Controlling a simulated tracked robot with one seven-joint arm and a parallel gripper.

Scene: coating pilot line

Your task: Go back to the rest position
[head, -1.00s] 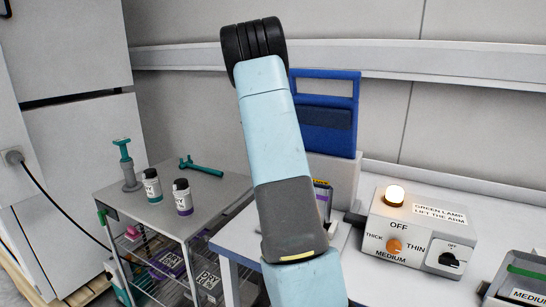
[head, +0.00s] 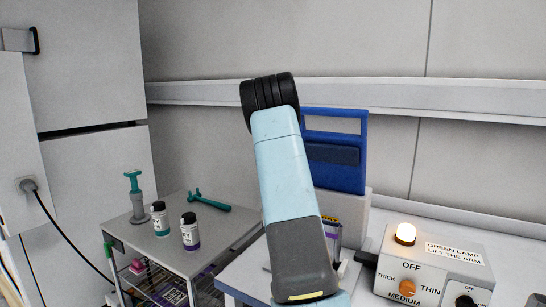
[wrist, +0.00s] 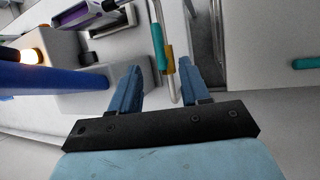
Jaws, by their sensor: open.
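My gripper (wrist: 159,67) shows in the wrist view with two blue fingers apart on a black mount. I see nothing held between them. A pale rod with teal and yellow parts (wrist: 166,58) shows between and beyond the fingers; I cannot tell its distance. In the head view my arm rises in front of the bench, with its light blue and grey links and black ribbed joint in view. The gripper itself is hidden or out of that view.
A blue framed panel (head: 346,176) stands behind my arm. The control box (head: 446,256) with a lit lamp (head: 405,234) is at right. A grey cart (head: 214,236) at left carries two bottles, a teal-topped tool (head: 137,203) and a teal handled tool (head: 210,201).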

